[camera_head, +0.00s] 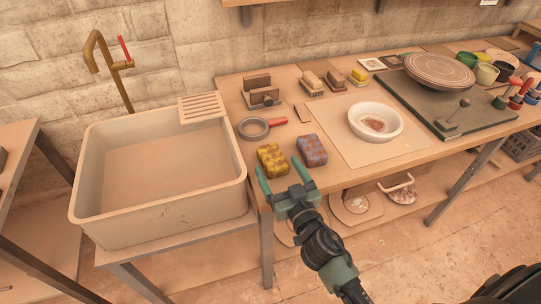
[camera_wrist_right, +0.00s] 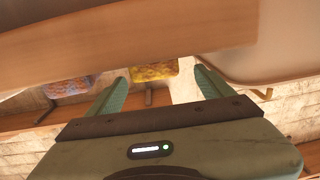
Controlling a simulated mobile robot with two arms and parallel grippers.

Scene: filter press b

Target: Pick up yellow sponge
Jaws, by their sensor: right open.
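The yellow sponge (camera_head: 271,158), speckled with dark spots, lies on the wooden worktop near its front left corner, close to the sink. My right gripper (camera_head: 282,174) is open and empty, with its fingers pointing toward the sponge from the front edge of the worktop. In the right wrist view the yellow sponge (camera_wrist_right: 153,72) shows between and beyond the two green fingers (camera_wrist_right: 161,80), apart from both. The worktop's edge hides part of it there. My left gripper is not in view.
A blue and brown sponge (camera_head: 312,150) lies just right of the yellow one. A ring-shaped tool with a red handle (camera_head: 262,127) lies behind it. The sink (camera_head: 160,222) stands close on the left. A white bowl (camera_head: 376,122) sits on a board (camera_head: 350,154) to the right.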

